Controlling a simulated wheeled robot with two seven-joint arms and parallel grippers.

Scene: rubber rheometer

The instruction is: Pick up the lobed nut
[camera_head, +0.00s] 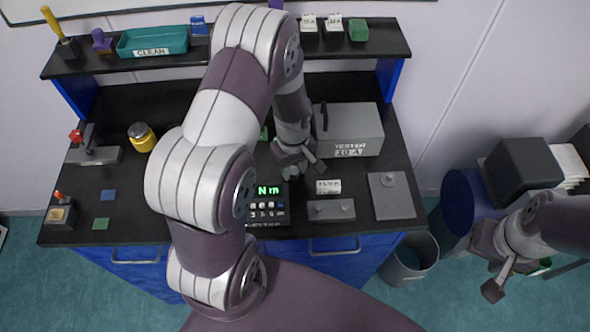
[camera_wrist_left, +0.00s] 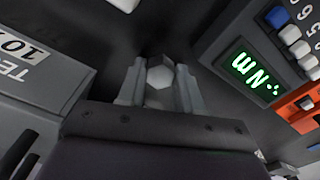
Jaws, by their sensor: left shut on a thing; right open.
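My left gripper (camera_head: 312,170) is low over the black bench top, between the grey tester box and the keypad unit. In the left wrist view its two fingers (camera_wrist_left: 158,92) are shut on a small grey faceted piece, which I take to be the lobed nut (camera_wrist_left: 160,75). Its lobes are not clear, and the fingers cover its sides. In the head view the nut is hidden by the gripper. I cannot tell whether it touches the bench. My right gripper (camera_head: 517,279) is open and empty, off the bench at the right.
The tester box (camera_head: 350,130) stands close to the right of my left gripper. The keypad unit with a green "Nm" display (camera_head: 268,203) is in front. A grey block (camera_head: 331,210) and grey plate (camera_head: 391,196) lie at the front right. A shelf (camera_head: 380,48) runs behind.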

